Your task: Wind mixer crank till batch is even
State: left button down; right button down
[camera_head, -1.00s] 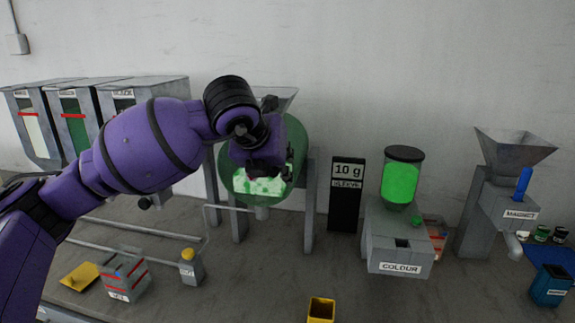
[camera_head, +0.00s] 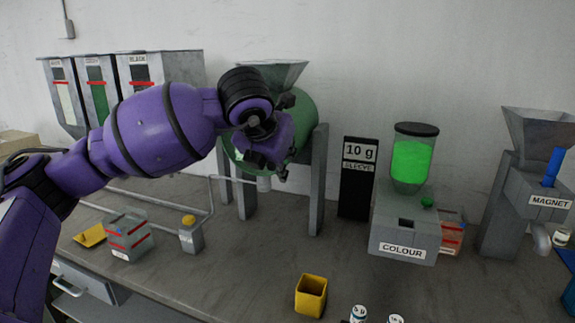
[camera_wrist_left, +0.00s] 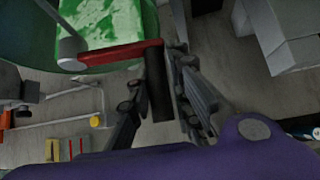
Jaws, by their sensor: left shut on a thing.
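The mixer is a green drum (camera_head: 303,115) on grey legs, with a hopper above it. My left gripper (camera_head: 275,163) is in front of the drum in the head view and hides the crank there. In the left wrist view, the crank has a red arm (camera_wrist_left: 122,52) and a black handle (camera_wrist_left: 158,88). My left gripper (camera_wrist_left: 163,98) is shut on that handle, with a finger on either side. The batch (camera_wrist_left: 105,22) shows through the drum as bright green mixed with whitish patches. My right gripper is in neither view.
A black "10 g" sign (camera_head: 357,185) and the COLOUR dispenser (camera_head: 403,225) stand right of the mixer. A yellow cup (camera_head: 311,295) stands at the front. Labelled bins (camera_head: 160,68) hang behind my arm. The MAGNET unit (camera_head: 525,190) is at the far right.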

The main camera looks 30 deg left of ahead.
pick_arm(q)
jog(key=shift+a+f+b, duration=0.25)
jog(key=shift+f+b, duration=0.15)
jog(key=shift+f, duration=0.35)
jog(key=shift+s+a+f+y+b, duration=0.1)
jog(key=shift+a+f+y+b, duration=0.2)
jog(key=shift+y, duration=0.3)
jog(key=shift+r, duration=0.1)
jog(key=c, duration=1.6)
grip_release()
jog(key=shift+a, duration=0.15)
jog(key=shift+c, duration=0.2)
jog(key=v, duration=1.2)
